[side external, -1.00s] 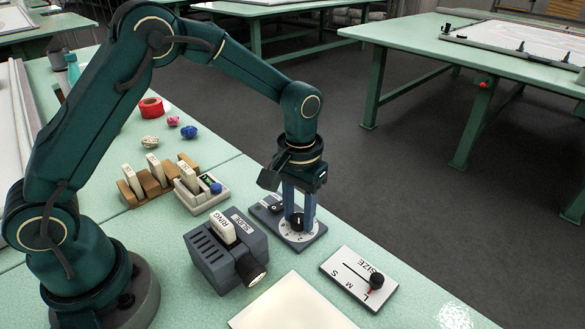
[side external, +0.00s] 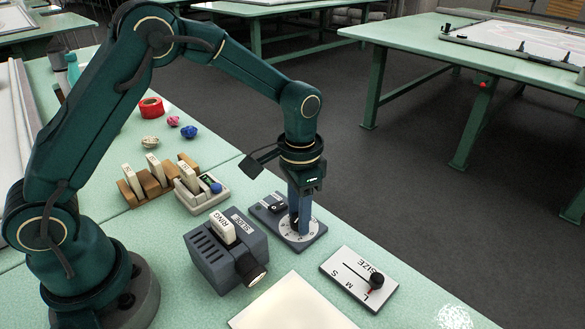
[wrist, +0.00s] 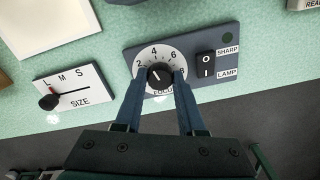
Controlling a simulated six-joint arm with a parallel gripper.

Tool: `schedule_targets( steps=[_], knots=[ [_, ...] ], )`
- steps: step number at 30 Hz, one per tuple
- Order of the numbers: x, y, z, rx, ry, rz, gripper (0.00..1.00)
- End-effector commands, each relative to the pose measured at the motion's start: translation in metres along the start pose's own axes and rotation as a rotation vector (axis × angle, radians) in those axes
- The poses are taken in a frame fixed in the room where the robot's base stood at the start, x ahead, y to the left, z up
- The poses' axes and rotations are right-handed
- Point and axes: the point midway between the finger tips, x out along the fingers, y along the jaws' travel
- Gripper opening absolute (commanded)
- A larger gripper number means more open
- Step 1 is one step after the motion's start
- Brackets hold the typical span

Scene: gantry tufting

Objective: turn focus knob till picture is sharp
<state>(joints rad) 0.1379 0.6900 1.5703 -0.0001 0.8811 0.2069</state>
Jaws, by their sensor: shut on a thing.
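The black focus knob (wrist: 160,76) stands on a white numbered dial (wrist: 152,53) on a grey control box (side external: 268,208). My gripper (wrist: 160,78) points down with a finger on each side of the knob and is shut on it. In the side view, the fingers of my gripper (side external: 300,228) hide most of the knob. The round SHARP lamp (wrist: 227,37) looks dark green. The LAMP switch (wrist: 206,67) is beside the dial. The grey projector (side external: 222,258) holds a RING slide (side external: 222,227). A pale, scribble-like patch (side external: 455,318) lies on the table at lower right.
The SIZE slider box (side external: 360,278) stands right of the control box, its black knob near L. A blank pale panel (side external: 292,305) lies in front.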

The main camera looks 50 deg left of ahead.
Motion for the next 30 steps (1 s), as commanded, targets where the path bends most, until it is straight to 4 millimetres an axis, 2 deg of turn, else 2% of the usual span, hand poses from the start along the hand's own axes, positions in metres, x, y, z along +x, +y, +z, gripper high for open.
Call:
schedule_targets(
  steps=[9, 10, 11, 12, 22, 30],
  knots=[
    [-0.001, 0.0, 0.0, 0.0, -0.001, 0.0, 0.0],
    [-0.001, 0.0, 0.0, 0.0, -0.001, 0.0, 0.5],
    [-0.001, 0.0, 0.0, 0.0, -0.001, 0.0, 0.62],
    [-0.001, 0.0, 0.0, 0.0, -0.001, 0.0, 0.69],
    [-0.003, 0.0, 0.0, 0.0, 0.001, 0.0, 0.69],
    [-0.037, 0.0, -0.001, 0.0, 0.005, -0.001, 0.69]
  ],
)
